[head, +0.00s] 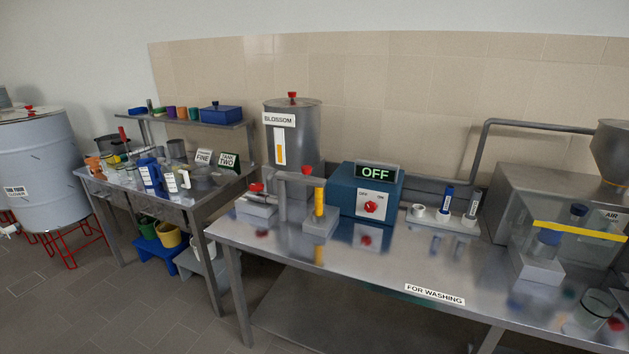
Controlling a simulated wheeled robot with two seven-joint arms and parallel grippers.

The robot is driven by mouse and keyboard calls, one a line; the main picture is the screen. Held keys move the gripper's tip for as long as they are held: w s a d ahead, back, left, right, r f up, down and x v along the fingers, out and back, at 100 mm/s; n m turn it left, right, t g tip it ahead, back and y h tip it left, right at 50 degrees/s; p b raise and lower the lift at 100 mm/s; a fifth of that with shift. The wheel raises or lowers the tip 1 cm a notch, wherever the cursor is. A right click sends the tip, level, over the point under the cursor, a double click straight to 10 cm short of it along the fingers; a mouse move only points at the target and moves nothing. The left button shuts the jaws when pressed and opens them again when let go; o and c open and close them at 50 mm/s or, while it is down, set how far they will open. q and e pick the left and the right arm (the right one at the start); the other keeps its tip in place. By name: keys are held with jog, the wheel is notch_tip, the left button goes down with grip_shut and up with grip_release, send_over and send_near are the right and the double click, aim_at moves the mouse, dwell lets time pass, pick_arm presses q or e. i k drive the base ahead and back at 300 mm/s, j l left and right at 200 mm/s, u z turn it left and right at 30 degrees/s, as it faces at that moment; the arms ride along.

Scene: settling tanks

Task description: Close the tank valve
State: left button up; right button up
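Two tanks show in the head view. A large pale grey drum (42,165) labelled as tank four stands at the left on a red frame, with a small white fitting (9,230) low at the picture's left edge. A steel tank (306,145) labelled BLOSSOM stands on the middle bench, with a red knob on its lid. A red handle (257,188) sits on a small grey block in front of it, beside a grey pipe (300,178). I cannot tell which part is the tank valve, nor its position. Neither of my grippers is in view.
A cluttered side table (190,203) stands left.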

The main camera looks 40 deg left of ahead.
aim_at(254, 186)
jog(key=u, duration=1.7)
jog(key=i+j+z, duration=0.1)
jog(key=z, duration=0.35)
jog(key=j+z, duration=0.15)
jog(key=z, duration=0.25)
jog(key=i+j+z, duration=0.1)
jog(key=z, duration=0.35)
jog(key=j+z, duration=0.3)
jog(key=z, duration=0.15)
